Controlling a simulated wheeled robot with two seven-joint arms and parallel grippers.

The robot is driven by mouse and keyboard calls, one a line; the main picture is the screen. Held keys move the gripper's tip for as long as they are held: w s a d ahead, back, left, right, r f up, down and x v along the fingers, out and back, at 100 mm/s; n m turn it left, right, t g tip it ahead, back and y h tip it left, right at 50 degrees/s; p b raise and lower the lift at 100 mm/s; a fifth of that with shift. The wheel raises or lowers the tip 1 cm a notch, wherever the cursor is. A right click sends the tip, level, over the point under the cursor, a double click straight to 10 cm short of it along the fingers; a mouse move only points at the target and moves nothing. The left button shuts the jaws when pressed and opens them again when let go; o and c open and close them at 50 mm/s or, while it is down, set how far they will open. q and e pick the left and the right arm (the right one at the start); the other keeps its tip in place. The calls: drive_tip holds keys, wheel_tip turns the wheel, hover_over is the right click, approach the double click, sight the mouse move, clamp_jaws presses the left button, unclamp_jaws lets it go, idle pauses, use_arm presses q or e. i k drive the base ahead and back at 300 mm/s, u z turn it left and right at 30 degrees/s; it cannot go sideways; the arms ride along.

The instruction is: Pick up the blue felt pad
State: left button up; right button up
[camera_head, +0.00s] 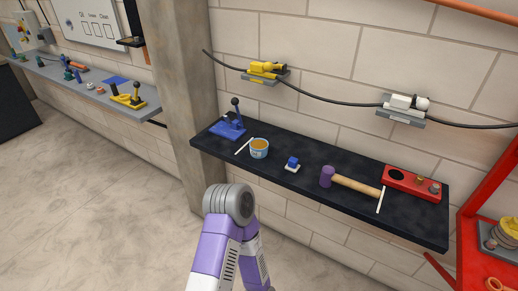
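A flat blue piece (116,79), which looks like the blue felt pad, lies on the grey shelf (84,88) at the upper left. It is small and far off in the head view. The yellow device with a black-knobbed lever (129,99) stands in front of it, to the right. One of my purple and grey arms rises at the bottom middle, far from the pad. Neither of my grippers shows in this view, so I cannot see whether they are open or shut.
A dark shelf (235,164) holds a blue lever press (229,127), a tin (259,148), a small blue block on a white base (292,164), a mallet (352,185) and a red holder (412,183). A concrete pillar (178,80) separates the shelves. The floor at left is clear.

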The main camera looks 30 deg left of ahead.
sight(292, 166)
drive_tip(key=u, duration=2.3)
drive_tip(key=i, duration=1.35)
drive_tip(key=z, duration=1.85)
